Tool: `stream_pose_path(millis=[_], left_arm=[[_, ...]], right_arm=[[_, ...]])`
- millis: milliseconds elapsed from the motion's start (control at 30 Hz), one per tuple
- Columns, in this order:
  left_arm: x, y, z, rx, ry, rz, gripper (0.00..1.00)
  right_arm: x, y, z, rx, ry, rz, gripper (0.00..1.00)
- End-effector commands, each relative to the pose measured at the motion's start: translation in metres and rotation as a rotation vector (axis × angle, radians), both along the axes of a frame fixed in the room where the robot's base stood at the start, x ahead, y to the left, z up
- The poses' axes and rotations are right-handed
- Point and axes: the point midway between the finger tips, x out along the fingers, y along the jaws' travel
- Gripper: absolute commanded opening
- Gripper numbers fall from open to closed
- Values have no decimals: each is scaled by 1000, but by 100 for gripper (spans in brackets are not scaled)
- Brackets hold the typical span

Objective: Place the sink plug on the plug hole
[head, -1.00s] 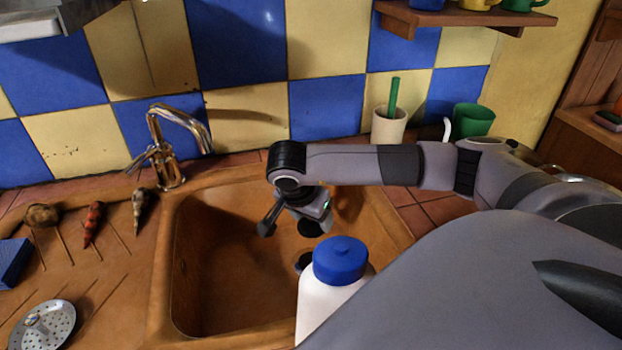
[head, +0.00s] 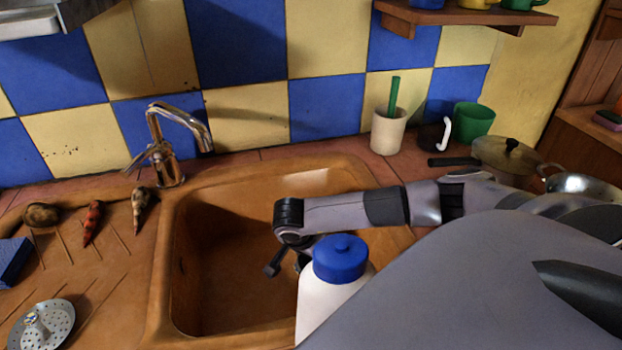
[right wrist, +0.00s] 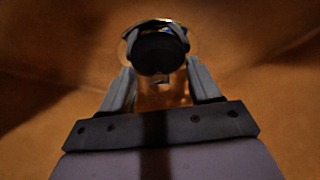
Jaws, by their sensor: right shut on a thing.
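The sink plug (right wrist: 157,54) is a dark round piece between the fingertips of my right gripper (right wrist: 158,42) in the right wrist view. The gripper is shut on it. A shiny ring, seemingly the plug hole's rim (right wrist: 122,50), shows around and behind the plug; I cannot tell whether they touch. In the head view my right gripper (head: 287,264) is low inside the brown sink basin (head: 220,270), partly hidden behind a white bottle (head: 322,308) with a blue cap. The plug and hole are mostly hidden there. My left gripper is not in view.
A metal tap (head: 165,150) stands behind the basin's left side. A metal strainer (head: 40,325), a blue sponge (head: 12,262) and vegetables (head: 92,222) lie on the left drainboard. A lidded pot (head: 505,155) and green mug (head: 472,119) stand right. The basin's left half is clear.

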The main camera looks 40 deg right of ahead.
Motion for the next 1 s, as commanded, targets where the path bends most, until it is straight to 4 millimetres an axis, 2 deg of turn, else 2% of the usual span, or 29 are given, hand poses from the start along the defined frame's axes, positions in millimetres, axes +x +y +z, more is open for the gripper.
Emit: stream_pose_path(millis=[133, 167, 200, 233, 500, 667, 767, 1000], left_arm=[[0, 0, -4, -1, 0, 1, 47], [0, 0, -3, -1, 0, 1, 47], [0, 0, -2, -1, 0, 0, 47], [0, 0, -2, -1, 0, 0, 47], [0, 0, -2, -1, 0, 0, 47], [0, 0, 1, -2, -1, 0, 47], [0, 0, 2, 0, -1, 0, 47], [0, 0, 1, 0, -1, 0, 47]], right_arm=[[0, 0, -4, 0, 0, 0, 32], [0, 0, -3, 0, 0, 0, 69], [0, 0, -2, 0, 0, 0, 82], [0, 0, -2, 0, 0, 0, 88], [0, 0, -2, 0, 0, 0, 88], [0, 2, 6, 2, -2, 1, 88], [-1, 8, 21, 1, -4, 3, 88], [-7, 27, 69, 0, -5, 3, 88]])
